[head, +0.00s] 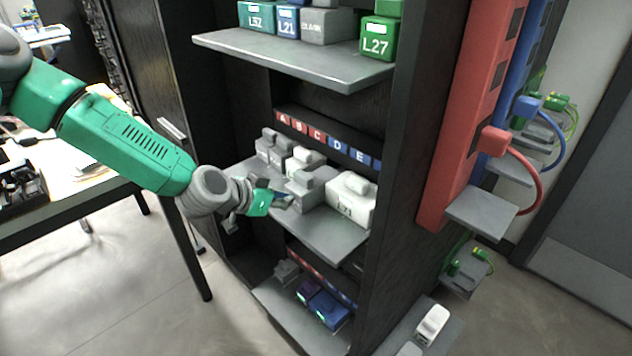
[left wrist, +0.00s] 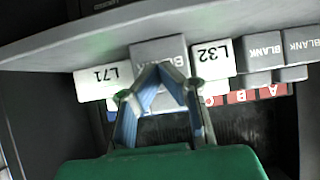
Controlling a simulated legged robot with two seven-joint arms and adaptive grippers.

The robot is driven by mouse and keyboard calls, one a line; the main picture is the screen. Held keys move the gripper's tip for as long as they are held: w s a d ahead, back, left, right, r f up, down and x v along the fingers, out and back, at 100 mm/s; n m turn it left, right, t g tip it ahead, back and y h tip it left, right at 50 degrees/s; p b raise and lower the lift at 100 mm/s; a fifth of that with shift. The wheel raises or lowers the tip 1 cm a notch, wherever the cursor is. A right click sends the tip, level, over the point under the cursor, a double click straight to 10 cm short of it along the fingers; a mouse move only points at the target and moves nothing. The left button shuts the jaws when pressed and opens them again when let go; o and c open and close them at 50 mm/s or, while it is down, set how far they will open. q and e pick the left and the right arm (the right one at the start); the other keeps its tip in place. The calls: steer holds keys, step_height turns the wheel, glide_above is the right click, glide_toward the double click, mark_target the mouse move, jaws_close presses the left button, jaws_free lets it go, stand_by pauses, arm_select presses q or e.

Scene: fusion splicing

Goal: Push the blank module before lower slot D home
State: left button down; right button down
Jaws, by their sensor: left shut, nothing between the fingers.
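The grey blank module before slot D (head: 308,190) sits on the middle shelf between a white L32 module and a white L71 module. In the left wrist view, which is upside down, the same blank module (left wrist: 160,50) stands just past the fingertips. My left gripper (head: 279,199) is shut and empty at the front of this module. In the left wrist view its fingers (left wrist: 161,70) converge to closed tips that overlap the module's face. I cannot tell whether they touch it. The D label (head: 338,145) shows on the strip behind the modules. My right gripper is not in view.
The L71 module (head: 350,200) and the L32 module (left wrist: 212,60) flank the blank closely. Further blank modules (left wrist: 262,52) stand beyond L32. An upper shelf (head: 300,60) overhangs with modules. The dark cabinet wall (head: 400,170) bounds the right side. A lower shelf holds lit modules (head: 325,306).

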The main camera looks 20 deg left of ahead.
mark_target(300, 184)
arm_select(q)
steer(key=shift+w+d, duration=0.15)
steer(key=shift+w, duration=0.35)
steer(key=shift+w+d, duration=0.15)
steer(key=shift+w, duration=0.35)
steer(key=shift+w+d+b, duration=0.25)
steer(key=shift+w+d, duration=0.1)
steer(key=shift+w, duration=0.4)
steer(key=shift+w+d+b, duration=0.3)
steer(key=shift+w, duration=0.45)
steer(key=shift+w+d+b, duration=0.25)
steer(key=shift+w+d, duration=0.1)
steer(key=shift+w, duration=0.4)
steer(key=shift+s+a+p, duration=0.45)
steer(key=shift+s+a, duration=0.05)
steer(key=shift+s, duration=0.75)
steer(key=shift+s+a+p, duration=0.4)
steer(key=shift+s+a, duration=0.15)
steer(key=shift+s, duration=0.7)
steer(key=shift+s+a+p, duration=0.45)
steer(key=shift+s+a, duration=0.05)
steer(key=shift+s, duration=0.75)
steer(key=shift+s, duration=0.15)
